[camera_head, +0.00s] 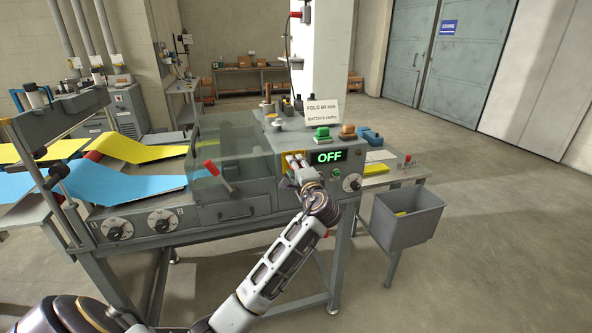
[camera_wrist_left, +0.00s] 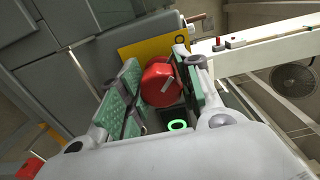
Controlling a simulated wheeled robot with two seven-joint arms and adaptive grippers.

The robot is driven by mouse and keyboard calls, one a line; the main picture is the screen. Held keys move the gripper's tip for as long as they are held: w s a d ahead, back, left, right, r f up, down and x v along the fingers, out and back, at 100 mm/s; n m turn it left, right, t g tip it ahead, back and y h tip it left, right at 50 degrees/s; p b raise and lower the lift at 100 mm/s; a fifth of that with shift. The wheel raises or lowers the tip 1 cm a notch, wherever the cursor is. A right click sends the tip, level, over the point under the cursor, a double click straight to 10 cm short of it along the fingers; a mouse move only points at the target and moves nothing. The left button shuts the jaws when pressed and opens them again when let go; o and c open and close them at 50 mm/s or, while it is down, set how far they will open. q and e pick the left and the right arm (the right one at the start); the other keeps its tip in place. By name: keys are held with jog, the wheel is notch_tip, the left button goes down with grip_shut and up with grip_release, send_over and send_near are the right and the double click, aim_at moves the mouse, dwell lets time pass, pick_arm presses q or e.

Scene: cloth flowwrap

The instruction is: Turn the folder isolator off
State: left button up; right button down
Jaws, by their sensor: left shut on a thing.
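The folder isolator is a red rotary knob (camera_wrist_left: 155,78) with a white pointer mark, set on a yellow plate (camera_wrist_left: 150,46) in the left wrist view. My left gripper (camera_head: 298,165) is at the front of the machine's control box, and its padded fingers (camera_wrist_left: 160,90) are shut on the knob from both sides. In the head view the gripper mostly hides the knob. The display (camera_head: 328,157) beside it reads OFF in green. My right gripper is not in view.
A green button (camera_head: 322,134) and an orange-brown button (camera_head: 347,131) sit on the control box top, near a "FOLD 60 mm" card (camera_head: 321,112). A red-handled lever (camera_head: 211,168) is left of my gripper. A grey bin (camera_head: 408,216) hangs at right. Blue cloth (camera_head: 125,185) lies at left.

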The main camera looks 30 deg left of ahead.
pick_arm(q)
jog(key=shift+f, duration=0.1)
jog(key=o, duration=1)
jog(key=shift+o, duration=0.2)
jog(key=v, duration=1.2)
jog(key=shift+w, duration=0.1)
